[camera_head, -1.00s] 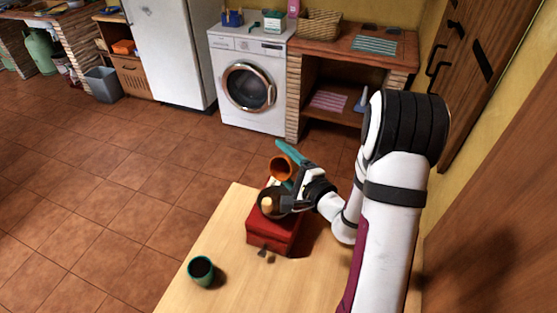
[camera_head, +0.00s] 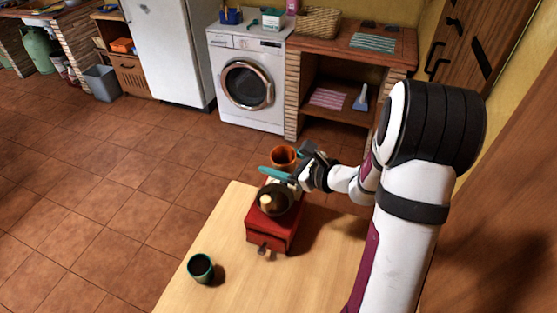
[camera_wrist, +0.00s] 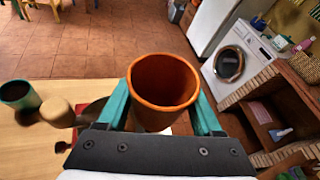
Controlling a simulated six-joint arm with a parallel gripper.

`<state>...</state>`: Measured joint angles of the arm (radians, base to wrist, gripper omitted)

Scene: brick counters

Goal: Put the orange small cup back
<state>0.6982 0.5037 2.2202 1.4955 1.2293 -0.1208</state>
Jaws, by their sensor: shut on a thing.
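The orange small cup (camera_head: 284,155) is in my gripper (camera_head: 281,162), near the table's far edge, beyond the red grinder-like box. In the wrist view the cup (camera_wrist: 163,82) sits between the two teal fingers (camera_wrist: 162,100), its open mouth facing up towards the camera and its inside looking empty. The cup looks roughly upright in the head view. Its lower part is hidden by a finger in the head view and by my gripper body in the wrist view. I cannot tell its exact height above the table.
The red box (camera_head: 270,232) with a dark bowl and a pale knob stands on the wooden table (camera_head: 225,225), just nearer than my gripper. A green cup (camera_head: 200,267) stands upright at the front left. The table between them is clear. A washing machine (camera_head: 246,85) stands behind.

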